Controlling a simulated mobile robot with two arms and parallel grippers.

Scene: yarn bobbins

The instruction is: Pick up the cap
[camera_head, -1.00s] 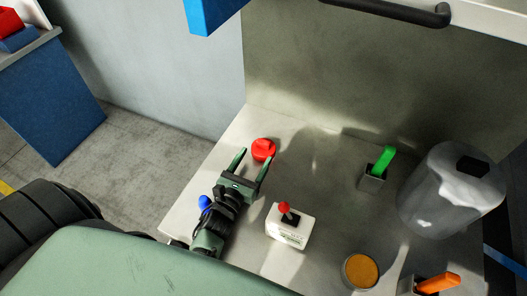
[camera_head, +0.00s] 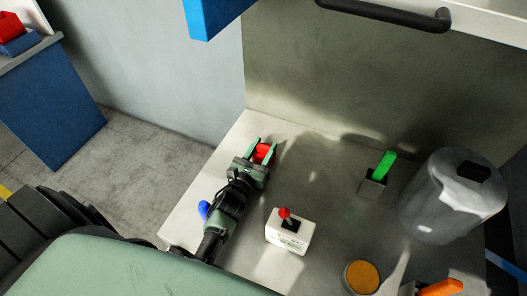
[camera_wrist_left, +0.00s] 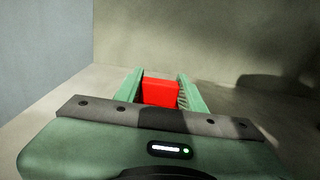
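The red cap (camera_head: 263,152) is at the left rear of the grey worktop (camera_head: 310,160). My left gripper (camera_head: 266,148) reaches it from the front left, with a green finger on each side. In the left wrist view the cap shows as a red block (camera_wrist_left: 160,92) between the fingertips. Both fingers appear to touch its sides, so the gripper looks shut on it. The cap's lower part is hidden by the gripper. I cannot tell whether it is raised off the worktop. My right gripper is not in view.
A white box with a red joystick (camera_head: 285,213) stands right of my left arm. A blue knob (camera_head: 204,209) shows left of the arm. Further right are a green-handled holder (camera_head: 374,183), a translucent container (camera_head: 440,210), an orange-topped tin (camera_head: 361,277) and an orange handle (camera_head: 440,287). A wall rises behind.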

